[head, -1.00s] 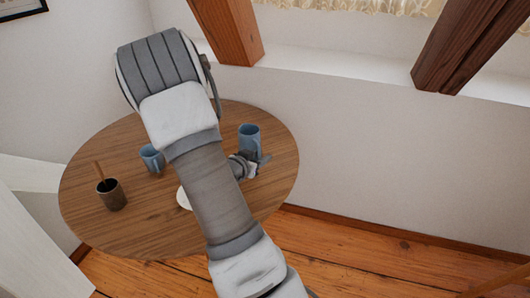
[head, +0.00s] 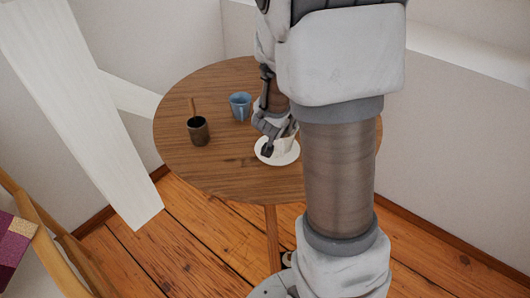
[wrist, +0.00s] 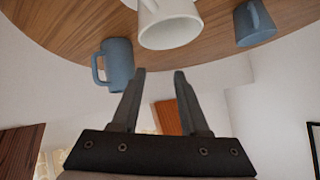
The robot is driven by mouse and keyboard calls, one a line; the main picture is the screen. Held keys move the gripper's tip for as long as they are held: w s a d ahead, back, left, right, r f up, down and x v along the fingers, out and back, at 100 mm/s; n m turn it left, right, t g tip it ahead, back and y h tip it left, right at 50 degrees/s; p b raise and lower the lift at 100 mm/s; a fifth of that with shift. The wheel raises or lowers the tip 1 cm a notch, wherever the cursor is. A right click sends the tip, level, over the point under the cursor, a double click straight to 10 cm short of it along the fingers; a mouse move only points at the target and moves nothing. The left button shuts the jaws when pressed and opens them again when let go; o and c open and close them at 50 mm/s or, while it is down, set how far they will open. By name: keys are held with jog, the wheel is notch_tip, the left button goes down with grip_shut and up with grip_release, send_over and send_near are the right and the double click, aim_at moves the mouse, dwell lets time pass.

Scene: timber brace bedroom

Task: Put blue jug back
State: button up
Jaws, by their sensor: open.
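A larger blue jug (wrist: 118,64) with a side handle stands on the round table at the left of the wrist view, which appears upside down. My arm hides it in the head view. A smaller blue cup (head: 240,106) stands on the table and also shows at the right of the wrist view (wrist: 255,22). A white cup (head: 287,142) is on a white saucer (head: 267,158); in the wrist view the cup (wrist: 168,24) is just beyond my fingertips. My gripper (wrist: 160,72) is open with nothing between its fingers, and in the head view (head: 267,146) it is beside the white cup.
A dark mug (head: 198,131) with a wooden stick stands on the left of the round wooden table (head: 220,172). White beams (head: 75,100) are at left, and a wooden chair (head: 60,235) is at lower left. The table's front left is clear.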

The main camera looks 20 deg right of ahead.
jog(key=s+a+r+n+t+y, duration=0.1)
jog(key=s+a+r+n+y, duration=0.25)
jog(key=a+r, duration=0.35)
jog(key=s+a+r+n+y, duration=0.2)
jog(key=a+r+n+y, duration=0.2)
jog(key=a, duration=0.6)
jog(key=s+r+n+g, duration=0.1)
jog(key=s+n, duration=0.1)
jog(key=s, duration=0.6)
jog(key=s+a+r+n+g, duration=0.1)
jog(key=s+r+n+g, duration=0.1)
jog(key=s, duration=0.6)
jog(key=shift+s, duration=0.3)
jog(key=shift+r+n+h, duration=0.15)
jog(key=shift+n+h, duration=0.1)
notch_tip(320, 180, up, 13)
jog(key=p, duration=1.3)
